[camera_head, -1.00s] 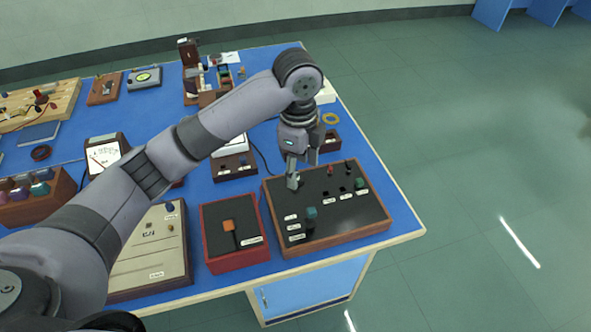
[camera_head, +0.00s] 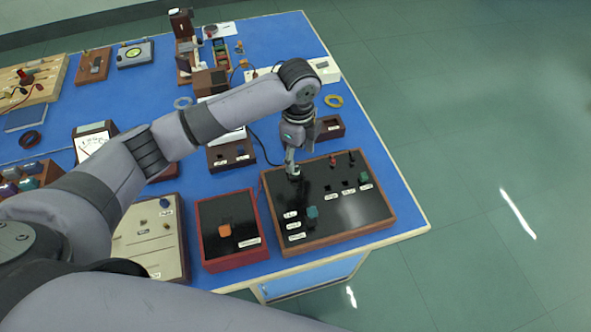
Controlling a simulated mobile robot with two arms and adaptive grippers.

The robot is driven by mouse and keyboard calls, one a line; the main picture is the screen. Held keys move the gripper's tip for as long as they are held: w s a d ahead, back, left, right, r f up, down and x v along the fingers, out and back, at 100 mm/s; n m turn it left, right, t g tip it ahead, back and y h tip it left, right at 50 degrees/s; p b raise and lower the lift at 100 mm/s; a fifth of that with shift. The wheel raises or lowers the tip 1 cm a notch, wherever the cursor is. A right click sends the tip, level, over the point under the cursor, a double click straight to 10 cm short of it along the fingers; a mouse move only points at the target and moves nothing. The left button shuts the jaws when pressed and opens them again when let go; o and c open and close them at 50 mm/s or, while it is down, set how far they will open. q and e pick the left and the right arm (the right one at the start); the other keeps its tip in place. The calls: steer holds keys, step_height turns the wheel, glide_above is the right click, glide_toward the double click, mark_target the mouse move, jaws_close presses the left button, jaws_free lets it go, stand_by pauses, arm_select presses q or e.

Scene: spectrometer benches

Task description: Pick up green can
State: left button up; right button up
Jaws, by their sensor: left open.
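No thing shows clearly as a green can. A small teal-green piece (camera_head: 312,212) stands on the front of the black wood-framed panel (camera_head: 330,232). A second small green piece (camera_head: 365,177) sits near that panel's right edge. I cannot tell if either is the can. My left gripper (camera_head: 292,170) is open and points down over the panel's back left corner, behind and apart from the teal piece. Its fingers look empty and close to the panel surface. My right gripper is not in view.
A red-framed box with an orange knob (camera_head: 225,230) stands left of the panel. A beige panel (camera_head: 150,240) is farther left. The blue tabletop (camera_head: 275,35) ends in a pale edge at the right, with open floor beyond.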

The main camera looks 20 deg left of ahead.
mark_target(297, 166)
arm_select(q)
step_height(297, 166, down, 2)
steer(key=shift+f, duration=0.1)
steer(key=f+p, duration=0.1)
steer(key=f, duration=0.1)
steer(key=f+p, duration=0.1)
steer(key=f, duration=0.1)
steer(key=shift+w+a+f, duration=0.15)
steer(key=shift+a, duration=0.05)
steer(key=shift+f, duration=0.25)
steer(key=shift+c, duration=1)
steer(key=c, duration=0.9)
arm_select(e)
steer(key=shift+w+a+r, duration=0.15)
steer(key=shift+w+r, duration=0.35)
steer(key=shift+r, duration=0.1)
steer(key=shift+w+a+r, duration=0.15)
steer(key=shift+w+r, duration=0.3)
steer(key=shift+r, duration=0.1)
arm_select(q)
steer(key=shift+o, duration=0.2)
steer(key=shift+r, duration=0.15)
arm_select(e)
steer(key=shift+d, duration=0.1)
